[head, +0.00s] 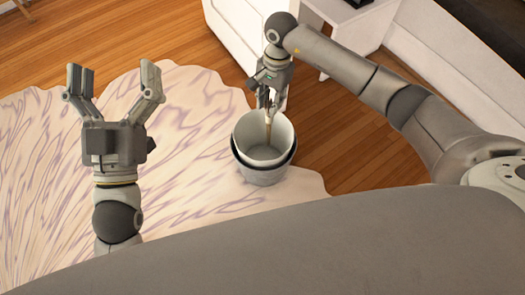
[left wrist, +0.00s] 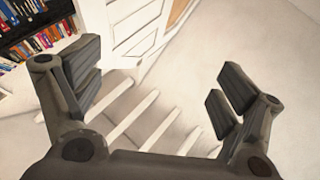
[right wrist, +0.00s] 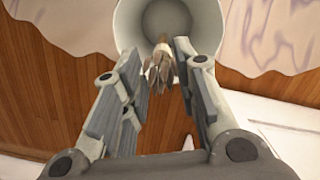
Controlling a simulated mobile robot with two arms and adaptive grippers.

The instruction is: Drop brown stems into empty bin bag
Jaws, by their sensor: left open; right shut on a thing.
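The bin (head: 264,173) stands on the floor at the rug's edge, with a pale, empty-looking inside and a dark rim band. Its round opening shows at the top of the right wrist view (right wrist: 208,22). My right gripper (head: 268,98) is shut on the brown stems (head: 268,117), holding them tilted down at the bin's mouth. The bundle (right wrist: 160,66) shows between the fingertips in the right wrist view; whether it touches the bin, I cannot tell. My left gripper (head: 113,82) is open and empty, raised over the rug away from the bin.
A pale rug with purple streaks (head: 50,150) covers the left floor; wooden floor (head: 335,150) lies to the right. White furniture (head: 235,40) stands behind the bin. The left wrist view shows white stairs (left wrist: 140,115) and a bookshelf (left wrist: 30,30).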

